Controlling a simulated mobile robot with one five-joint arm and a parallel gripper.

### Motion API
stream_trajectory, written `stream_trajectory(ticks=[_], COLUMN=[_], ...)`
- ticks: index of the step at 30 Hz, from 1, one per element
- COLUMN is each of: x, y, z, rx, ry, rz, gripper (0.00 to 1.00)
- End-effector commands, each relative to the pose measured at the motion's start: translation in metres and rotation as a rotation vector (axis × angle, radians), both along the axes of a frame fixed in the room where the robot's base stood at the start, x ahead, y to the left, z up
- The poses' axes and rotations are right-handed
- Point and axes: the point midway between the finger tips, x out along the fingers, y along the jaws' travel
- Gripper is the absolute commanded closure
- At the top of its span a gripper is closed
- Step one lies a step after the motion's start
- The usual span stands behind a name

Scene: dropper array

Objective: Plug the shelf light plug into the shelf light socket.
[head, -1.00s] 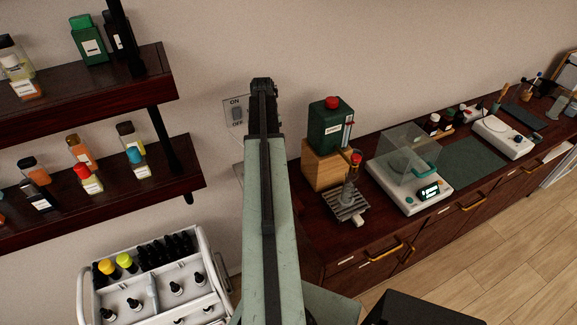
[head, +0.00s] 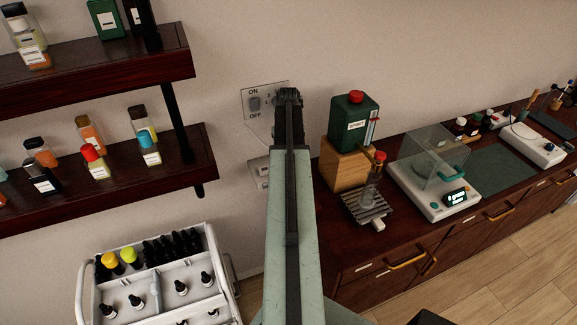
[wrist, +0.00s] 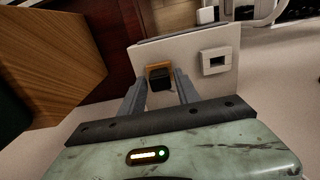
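In the wrist view a pale wall plate (wrist: 196,76) carries a white-framed socket (wrist: 216,60) with a dark opening. Beside it is an orange-framed fitting with a black block (wrist: 160,80), which may be the plug; I cannot tell whether it is seated there. My gripper (wrist: 160,88) has its fingers apart, one on each side of the black block, with gaps showing. In the head view my gripper (head: 287,94) is beside the ON/OFF switch plate (head: 254,103). The socket plate (head: 258,174) shows below, partly hidden by my arm.
Dark shelves (head: 90,75) with several bottles are at the left. A white trolley (head: 160,290) stands below them. At the right, a dark counter (head: 350,245) holds a green dispenser (head: 352,122) on a wooden block and a balance (head: 437,190).

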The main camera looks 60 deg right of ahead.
Motion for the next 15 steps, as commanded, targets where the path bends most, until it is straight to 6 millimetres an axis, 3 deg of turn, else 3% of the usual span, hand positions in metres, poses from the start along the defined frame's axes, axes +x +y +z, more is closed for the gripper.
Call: stream_trajectory(ticks=[8, 12, 15], x=[0.0003, 0.0005, 0.0005], y=[0.0003, 0.0003, 0.0004], z=[-0.0021, -0.0021, -0.0020], rx=[0.000, 0.000, 0.000], ry=[0.000, 0.000, 0.000], rz=[0.001, 0.001, 0.001], gripper=[0.62, 1.00, 1.00])
